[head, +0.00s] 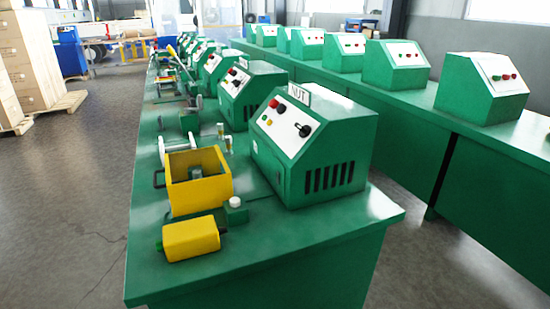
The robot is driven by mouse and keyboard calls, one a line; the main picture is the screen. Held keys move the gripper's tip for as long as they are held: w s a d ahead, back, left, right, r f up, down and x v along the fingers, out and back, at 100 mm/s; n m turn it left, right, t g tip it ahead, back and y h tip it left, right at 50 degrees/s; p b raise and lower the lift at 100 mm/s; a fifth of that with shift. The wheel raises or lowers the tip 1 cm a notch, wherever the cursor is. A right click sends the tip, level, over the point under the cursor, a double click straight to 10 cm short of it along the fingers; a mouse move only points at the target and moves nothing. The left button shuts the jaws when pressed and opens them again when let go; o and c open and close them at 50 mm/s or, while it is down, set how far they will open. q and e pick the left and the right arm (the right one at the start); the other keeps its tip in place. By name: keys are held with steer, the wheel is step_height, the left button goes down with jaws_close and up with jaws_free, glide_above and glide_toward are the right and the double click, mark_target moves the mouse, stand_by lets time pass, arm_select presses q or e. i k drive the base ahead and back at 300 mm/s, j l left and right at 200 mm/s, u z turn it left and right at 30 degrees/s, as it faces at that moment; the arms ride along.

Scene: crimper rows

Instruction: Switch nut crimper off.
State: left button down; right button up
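The nut crimper's green control box (315,150) stands at the near end of the long green bench. A small sign reading NUT (298,95) sits on its top edge. Its sloped white panel (287,123) carries a red button (273,103), a yellow or orange light, a green button (264,118) and a black rotary switch (304,130). The exact setting of the switch is too small to tell. Neither of my grippers shows in the head view.
A yellow open-topped box (198,190) and a yellow block (190,238) stand on the bench left of the control box. More green control boxes (252,90) run along the bench behind. A second green bench (480,135) lies to the right.

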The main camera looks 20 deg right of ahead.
mark_target(305, 131)
steer(key=l+z, duration=0.1)
steer(key=z, duration=0.75)
